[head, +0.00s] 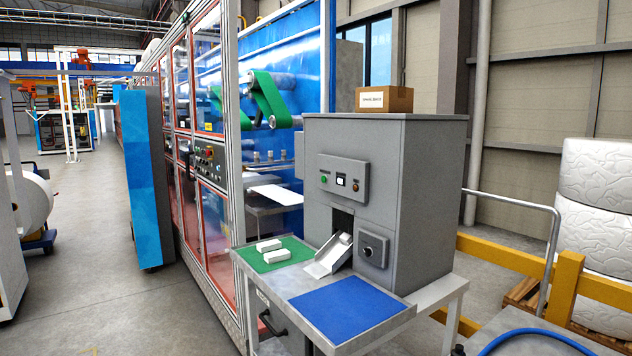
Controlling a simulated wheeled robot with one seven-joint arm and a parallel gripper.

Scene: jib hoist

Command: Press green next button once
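A grey machine cabinet (425,190) stands on a table right of centre. The green button (324,180) is at the left of this panel, under a small label too small to read. A small white display (341,181) sits in the middle, and a reddish-brown button (356,187) is at the right. Nothing covers the green button. Whether it is lit or pressed in cannot be told. My gripper is not in view.
Below the panel, a white chute (328,262) and a dark knob box (371,252) stick out. The table has a green mat (290,250) with two white boxes (270,246) and a clear blue mat (345,309). A yellow rail (510,252) runs right. Floor is open at left.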

